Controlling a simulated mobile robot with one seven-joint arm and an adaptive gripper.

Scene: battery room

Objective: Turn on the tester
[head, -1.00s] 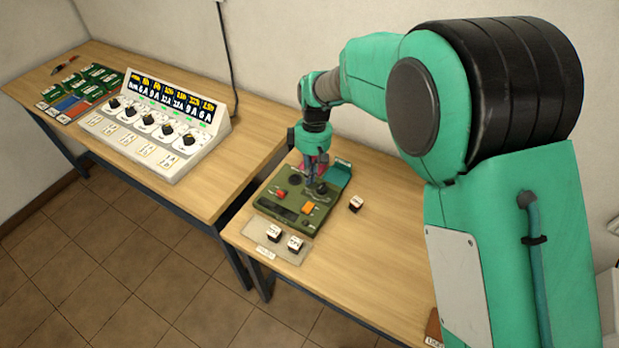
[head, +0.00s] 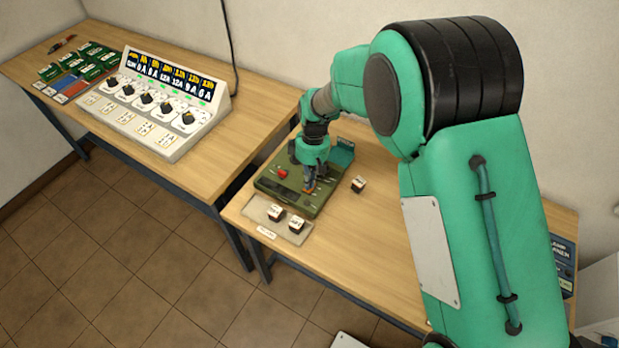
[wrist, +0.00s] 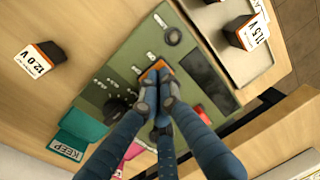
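The tester is a dark green box (head: 266,182) on the right-hand bench in the head view, and its panel (wrist: 122,50) fills the middle of the wrist view. It has an orange rocker switch (wrist: 157,69), a red button (wrist: 214,113), a black dial (wrist: 116,106) and a dark display window (wrist: 205,74). My gripper (wrist: 158,90) has its fingers together with nothing visible between them. The tips are at the orange switch and partly cover it; I cannot tell whether they touch. In the head view my gripper (head: 309,189) hides most of the switch.
Two battery blocks (head: 295,224) sit on a pale tray (head: 258,214) before the tester. A 12.0 V block (head: 358,184) stands right of it. A teal KEEP piece (wrist: 84,130) adjoins the tester. A charger console (head: 185,133) stands on the left bench.

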